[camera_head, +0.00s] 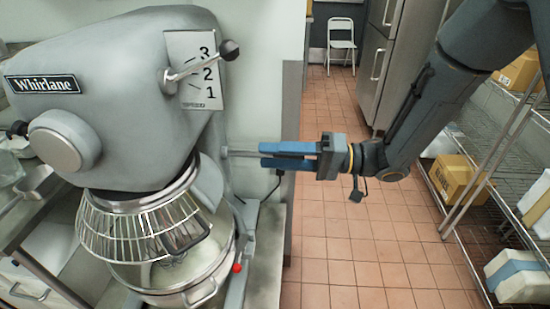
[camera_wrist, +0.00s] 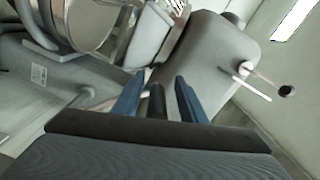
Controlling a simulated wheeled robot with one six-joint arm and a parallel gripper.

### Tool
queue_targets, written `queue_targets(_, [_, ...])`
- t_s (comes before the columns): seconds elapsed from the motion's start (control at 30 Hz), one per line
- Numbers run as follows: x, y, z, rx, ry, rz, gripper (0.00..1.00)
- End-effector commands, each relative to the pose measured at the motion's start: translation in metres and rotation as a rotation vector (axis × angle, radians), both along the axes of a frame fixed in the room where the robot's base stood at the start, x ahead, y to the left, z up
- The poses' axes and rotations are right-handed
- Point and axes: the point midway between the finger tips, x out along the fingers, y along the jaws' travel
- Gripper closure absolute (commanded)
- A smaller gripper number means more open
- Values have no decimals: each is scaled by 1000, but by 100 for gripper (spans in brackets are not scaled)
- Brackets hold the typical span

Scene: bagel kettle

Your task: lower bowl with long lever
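The grey mixer (camera_head: 120,90) stands at left in the head view, with a steel bowl (camera_head: 205,275) under its head and wire guard. A long lever (camera_head: 238,153) juts from the mixer's right side toward my gripper (camera_head: 262,155). My gripper's blue fingers point left at the lever's end, which they partly hide. In the wrist view, the lever's dark end (camera_wrist: 156,102) lies between the two fingers of my gripper (camera_wrist: 158,92). The fingers are apart, with a gap showing on each side of the lever.
A wire guard (camera_head: 140,232) curves above the bowl. A short speed lever (camera_head: 200,65) sits beside a plate marked 1, 2, 3. A red knob (camera_head: 237,268) is low beside the bowl. Wire shelves with boxes (camera_head: 452,177) stand at right. The tiled floor (camera_head: 350,245) between is clear.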

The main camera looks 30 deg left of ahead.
Motion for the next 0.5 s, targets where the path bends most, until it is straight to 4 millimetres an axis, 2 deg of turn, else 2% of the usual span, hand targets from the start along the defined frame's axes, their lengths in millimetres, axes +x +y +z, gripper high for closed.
queue_targets(0.03, [14, 4, 11, 23, -21, -29, 64])
queue_targets(0.33, [16, 2, 10, 22, -22, -32, 64])
queue_targets(0.5, [25, -16, 8, 20, -21, -34, 64])
